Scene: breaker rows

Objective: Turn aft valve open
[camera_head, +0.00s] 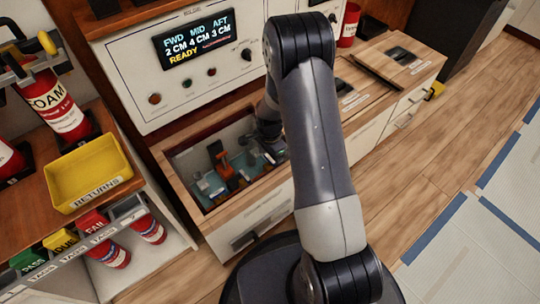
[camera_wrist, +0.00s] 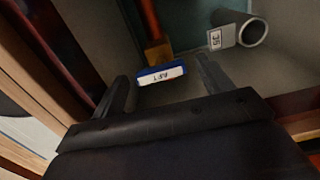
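In the wrist view, a blue tag marked AFT (camera_wrist: 162,75) sits at the end of an orange-brown bar with a brass-coloured block (camera_wrist: 158,52). My gripper (camera_wrist: 163,72) has its two fingers apart, one on each side of the tag. I cannot tell whether either finger touches it. In the head view my gripper reaches down into an open compartment (camera_head: 188,152) in the wooden bench, and my arm hides its right part. An orange lever (camera_head: 225,170) stands in the compartment left of my gripper; I cannot tell which valve it belongs to.
A grey pipe end (camera_wrist: 254,32) with a white label is right of the tag. The panel display (camera_head: 197,42) reads FWD 2 CM, MID 4 CM, AFT 3 CM, READY. A yellow RETURNS tray (camera_head: 90,205) and red bottles (camera_head: 150,228) are at left. Wooden floor (camera_head: 440,140) is clear at right.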

